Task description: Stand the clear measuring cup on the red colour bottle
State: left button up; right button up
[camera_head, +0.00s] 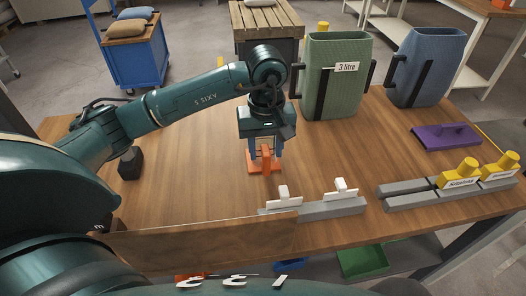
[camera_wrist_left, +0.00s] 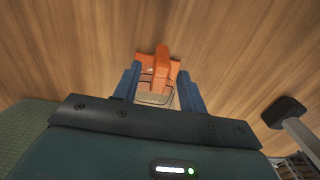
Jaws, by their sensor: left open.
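My left gripper (camera_head: 265,152) points down over the middle of the wooden table, its blue fingers apart. Between and just below them is an orange-red piece (camera_head: 266,165) with a flat base and an upright part. It also shows in the left wrist view (camera_wrist_left: 161,62), just beyond the fingertips. A faint clear outline, likely the measuring cup (camera_wrist_left: 155,97), shows between the fingers (camera_wrist_left: 158,75) there. I cannot tell whether it touches the orange-red piece. I cannot make out a red colour bottle for certain; the orange-red piece is partly hidden. My right gripper is not in view.
A green 3 litre jug (camera_head: 335,85) and a blue jug (camera_head: 428,68) stand at the back right. A purple flat piece (camera_head: 446,136), yellow-topped pieces (camera_head: 466,167) and grey rails (camera_head: 335,208) lie right and front. A black block (camera_head: 130,162) stands left. The wood between is clear.

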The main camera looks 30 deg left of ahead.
aim_at(266, 160)
pick_arm(q)
jog(key=shift+s+d+f, duration=0.1)
jog(key=shift+f, duration=1.85)
jog(key=shift+c, duration=0.4)
grip_shut()
